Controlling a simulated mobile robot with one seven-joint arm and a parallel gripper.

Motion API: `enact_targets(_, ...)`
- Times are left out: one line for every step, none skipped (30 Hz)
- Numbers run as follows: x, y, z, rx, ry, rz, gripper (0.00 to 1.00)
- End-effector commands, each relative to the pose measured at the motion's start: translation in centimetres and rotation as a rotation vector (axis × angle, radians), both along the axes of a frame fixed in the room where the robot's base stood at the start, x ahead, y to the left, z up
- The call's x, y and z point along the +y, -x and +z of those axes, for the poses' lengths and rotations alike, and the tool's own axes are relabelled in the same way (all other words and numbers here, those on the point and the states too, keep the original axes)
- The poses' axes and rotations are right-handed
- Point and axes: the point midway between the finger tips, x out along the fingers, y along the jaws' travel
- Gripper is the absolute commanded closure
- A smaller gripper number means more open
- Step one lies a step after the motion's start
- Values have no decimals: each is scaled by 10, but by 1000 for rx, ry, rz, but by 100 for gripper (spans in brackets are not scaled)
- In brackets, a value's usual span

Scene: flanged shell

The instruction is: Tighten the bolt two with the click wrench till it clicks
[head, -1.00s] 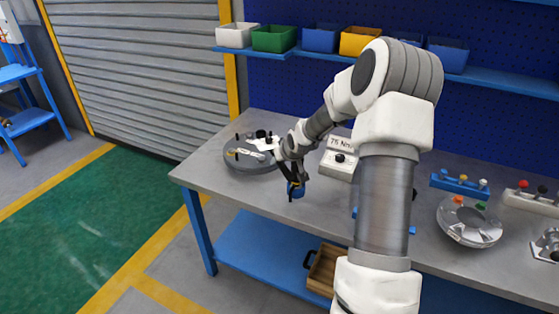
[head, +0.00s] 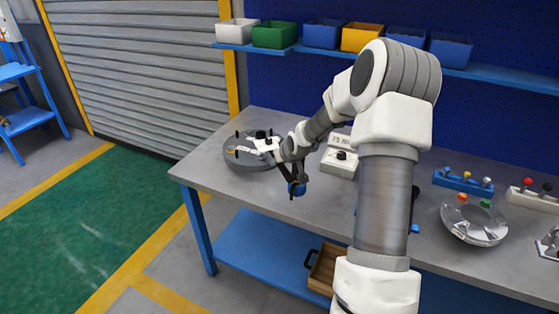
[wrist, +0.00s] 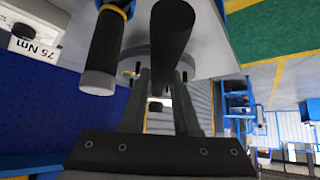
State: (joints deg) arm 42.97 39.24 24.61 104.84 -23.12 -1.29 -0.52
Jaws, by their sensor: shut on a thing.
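The round grey flanged shell (head: 232,157) lies at the left end of the bench, with several dark upright studs or bolts around its top. Which one is bolt two I cannot tell. My gripper (head: 281,158) is at the shell's right side; in the wrist view its fingers (wrist: 160,100) are shut on a dark cylindrical handle (wrist: 172,35), seemingly the click wrench. The wrench's head and any contact with a bolt are hidden. A blue part (head: 297,188) with a dark tip shows below my gripper; I cannot tell whether it belongs to the wrench.
A box labelled 75 Nm (head: 338,163) stands right of my gripper. A black handle with a grey end (wrist: 100,60) is close beside the held one in the wrist view. The front-left bench is clear.

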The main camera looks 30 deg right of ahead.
Motion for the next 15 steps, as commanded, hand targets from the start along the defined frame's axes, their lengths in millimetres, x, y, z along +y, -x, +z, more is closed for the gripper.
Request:
enact_targets(0, -2, -7, -6, 2, 0, 100)
enact_targets(0, -1, -10, -6, 2, 0, 100)
enact_targets(0, -2, -13, -6, 2, 0, 100)
enact_targets(0, -1, -16, -6, 2, 0, 100)
enact_targets(0, -2, -19, -6, 1, -1, 100)
enact_targets(0, -2, -23, -7, 1, -1, 100)
enact_targets(0, -2, -25, -7, 1, -1, 100)
enact_targets(0, -2, -28, -7, 1, -1, 100)
enact_targets(0, -2, -32, -7, 1, -1, 100)
enact_targets(0, -2, -30, -7, 1, -1, 100)
enact_targets(0, -2, -27, -8, 1, -1, 100)
enact_targets(0, -2, -27, -8, 1, -1, 100)
enact_targets(0, -2, -27, -8, 1, -1, 100)
enact_targets(0, -2, -27, -8, 1, -1, 100)
enact_targets(0, -2, -27, -8, 1, -1, 100)
